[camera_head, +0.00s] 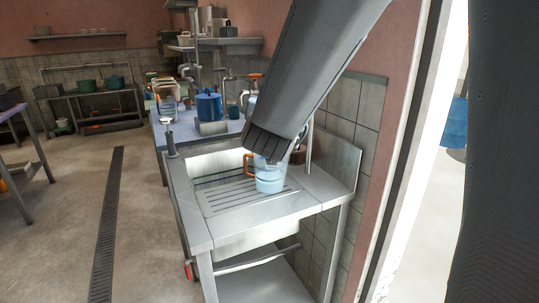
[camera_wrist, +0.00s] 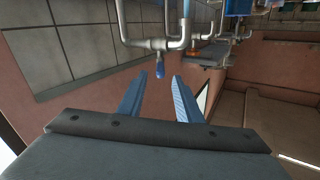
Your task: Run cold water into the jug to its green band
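A clear jug (camera_head: 270,184) with an orange handle (camera_head: 248,165) stands upright on the slatted rack of the sink (camera_head: 225,197). Its lower part looks pale blue; I cannot make out a green band or the water level. My arm covers the area above and behind the jug, and hides my gripper in the head view. In the wrist view my gripper (camera_wrist: 160,76) is open, with two blue fingers apart and nothing held. A small blue tap handle (camera_wrist: 159,68) hangs from a metal pipe (camera_wrist: 150,44) just ahead, in line with the gap between the fingertips.
A brown pot (camera_head: 298,154) sits behind the jug, partly hidden. A blue pot (camera_head: 208,106) and other vessels stand on the worktop beyond the sink. A tiled wall (camera_head: 345,110) rises close on the right.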

